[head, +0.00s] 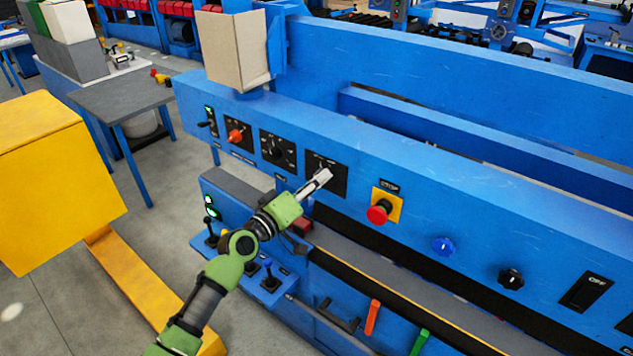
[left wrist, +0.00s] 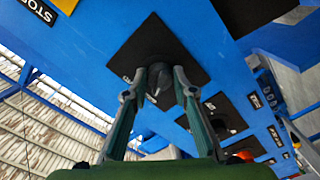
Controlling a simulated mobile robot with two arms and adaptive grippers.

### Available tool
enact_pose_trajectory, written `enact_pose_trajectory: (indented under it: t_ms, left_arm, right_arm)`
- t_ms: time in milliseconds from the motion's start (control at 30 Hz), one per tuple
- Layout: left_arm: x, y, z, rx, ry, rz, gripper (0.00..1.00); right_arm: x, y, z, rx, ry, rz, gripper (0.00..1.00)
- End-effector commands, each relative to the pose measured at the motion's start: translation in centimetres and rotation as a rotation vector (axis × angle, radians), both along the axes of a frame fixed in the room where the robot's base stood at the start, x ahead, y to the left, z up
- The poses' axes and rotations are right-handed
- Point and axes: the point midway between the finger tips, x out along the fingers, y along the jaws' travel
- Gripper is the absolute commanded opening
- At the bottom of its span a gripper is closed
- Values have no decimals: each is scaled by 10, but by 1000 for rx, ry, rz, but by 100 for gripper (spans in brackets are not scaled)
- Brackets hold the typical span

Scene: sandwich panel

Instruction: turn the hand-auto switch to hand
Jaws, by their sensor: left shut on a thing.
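My left gripper (head: 324,175) reaches up from the lower left to a square black switch plate (head: 341,184) on the blue panel. In the left wrist view, its two fingers close from both sides on a dark rotary switch knob (left wrist: 160,88) in the middle of the black plate (left wrist: 143,52). The gripper is shut on this knob. The fingers hide most of the knob in the head view. The lettering on this plate is too small or covered to read, so I cannot tell the knob's setting. My right gripper is not in view.
A red STOP button (head: 378,212) on a yellow plate sits right of the gripper. Another black knob plate (head: 277,152) and an orange-red knob (head: 236,136) are to the left. A blue knob (head: 443,246) is further right. Small levers (head: 270,276) stand below the arm.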

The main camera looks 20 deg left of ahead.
Motion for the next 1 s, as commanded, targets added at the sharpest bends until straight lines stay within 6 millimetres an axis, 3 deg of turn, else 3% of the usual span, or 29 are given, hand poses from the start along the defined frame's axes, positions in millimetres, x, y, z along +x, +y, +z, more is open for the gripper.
enact_pose_trajectory:
  t_ms: [333,367,400,433,800,1000]
  left_arm:
    - [0,0,-1,-4,3,0,4]
    - [0,0,-1,-4,3,0,28]
    - [0,0,-1,-4,3,0,38]
    - [0,0,-1,-4,3,0,42]
    - [-2,1,-1,-3,2,1,42]
    - [-28,10,-2,0,3,0,42]
  right_arm:
    - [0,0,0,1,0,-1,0]
    - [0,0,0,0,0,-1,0]
    - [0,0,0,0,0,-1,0]
    - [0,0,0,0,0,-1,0]
    - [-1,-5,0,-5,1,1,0]
    - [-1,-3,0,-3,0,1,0]
